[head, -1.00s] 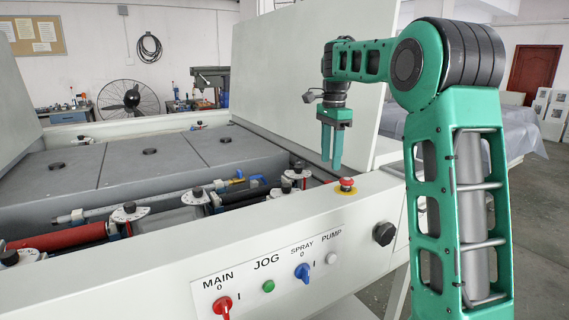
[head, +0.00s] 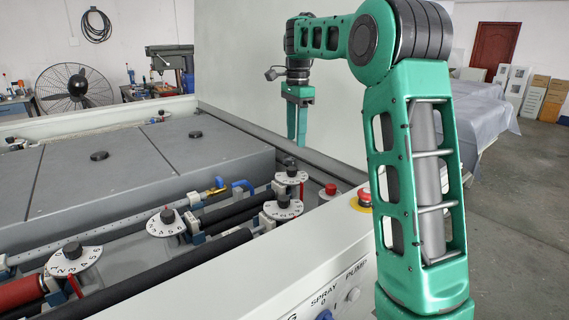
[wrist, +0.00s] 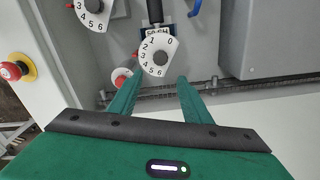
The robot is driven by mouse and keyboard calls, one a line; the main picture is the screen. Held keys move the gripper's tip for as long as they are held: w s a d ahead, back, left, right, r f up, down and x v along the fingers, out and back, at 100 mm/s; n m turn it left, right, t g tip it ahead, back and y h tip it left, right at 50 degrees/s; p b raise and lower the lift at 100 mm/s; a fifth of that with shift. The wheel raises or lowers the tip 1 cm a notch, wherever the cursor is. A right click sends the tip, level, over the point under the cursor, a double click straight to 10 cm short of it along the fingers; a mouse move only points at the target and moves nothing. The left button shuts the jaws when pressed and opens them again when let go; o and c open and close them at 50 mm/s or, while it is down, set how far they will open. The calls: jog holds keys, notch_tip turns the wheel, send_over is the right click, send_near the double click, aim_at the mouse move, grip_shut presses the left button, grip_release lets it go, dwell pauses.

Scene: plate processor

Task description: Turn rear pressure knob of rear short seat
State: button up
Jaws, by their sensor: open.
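A white numbered dial with a dark round knob (head: 291,171) stands at the rear right end of the rollers in the head view. The same knob seems to be the one in the wrist view (wrist: 160,57), with numbers 0 to 6 and a red pointer at its left side. A second dial knob (head: 283,201) stands nearer the front panel, and at upper left in the wrist view (wrist: 93,5). I cannot tell from labels which seat each belongs to. My gripper (head: 297,140) points down, open and empty; its fingertips (wrist: 159,82) are apart, just below the dial in the wrist view.
A red knob (head: 330,189) lies right of the dials, also left of my fingers in the wrist view (wrist: 122,76). A red emergency stop (head: 364,196) sits on the front panel. Blue hose fittings (head: 243,185) and dark rollers (head: 250,208) run beside the dials.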

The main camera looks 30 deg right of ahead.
aim_at(292, 168)
jog(key=f, duration=0.6)
jog(key=a+f, duration=0.1)
jog(key=f, duration=0.3)
jog(key=shift+w, duration=0.1)
jog(key=c, duration=1)
